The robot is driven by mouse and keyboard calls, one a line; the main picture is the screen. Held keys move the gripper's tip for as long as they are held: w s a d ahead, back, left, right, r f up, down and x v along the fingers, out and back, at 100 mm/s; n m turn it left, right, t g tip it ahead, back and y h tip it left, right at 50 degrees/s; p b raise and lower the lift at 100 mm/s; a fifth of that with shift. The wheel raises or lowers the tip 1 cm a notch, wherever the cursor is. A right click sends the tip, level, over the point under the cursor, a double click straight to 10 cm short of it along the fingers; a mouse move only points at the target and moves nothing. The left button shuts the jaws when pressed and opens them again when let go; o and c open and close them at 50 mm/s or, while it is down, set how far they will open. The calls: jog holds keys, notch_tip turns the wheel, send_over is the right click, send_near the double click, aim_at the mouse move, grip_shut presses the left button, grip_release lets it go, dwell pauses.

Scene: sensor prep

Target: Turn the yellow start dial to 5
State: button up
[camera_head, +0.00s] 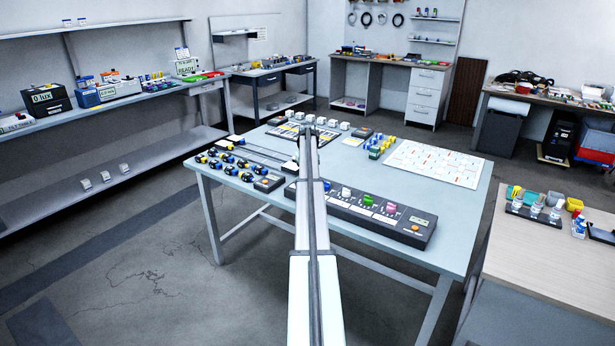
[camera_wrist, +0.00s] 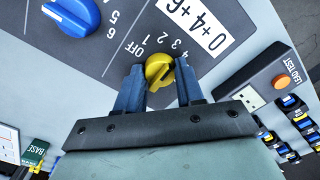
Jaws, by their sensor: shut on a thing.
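In the wrist view the yellow dial (camera_wrist: 159,69) sits on a dark grey panel (camera_wrist: 116,62). My gripper (camera_wrist: 160,82) has one dark blue finger on each side of it and is shut on it. The word OFF and small numerals are printed around the dial, turned over in this view. Which mark the dial points to is not clear. In the head view my arm reaches over the light blue table (camera_head: 232,200) and hides the dial and my gripper.
A blue dial (camera_wrist: 78,14) is at the upper left of the wrist view, with 5 and 6 beside it. A LEAD TEST box (camera_wrist: 266,87) with an orange button and several blue-and-yellow pieces (camera_wrist: 293,103) lie right.

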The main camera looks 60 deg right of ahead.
jog(key=m, duration=0.6)
jog(key=shift+m, duration=0.3)
jog(key=m, duration=0.6)
jog(key=shift+d, duration=0.1)
dwell(0.3)
jog(key=o, duration=1)
jog(key=shift+o, duration=0.2)
jog(key=shift+r, duration=0.1)
notch_tip(320, 180, up, 14)
jog(key=shift+f, duration=0.25)
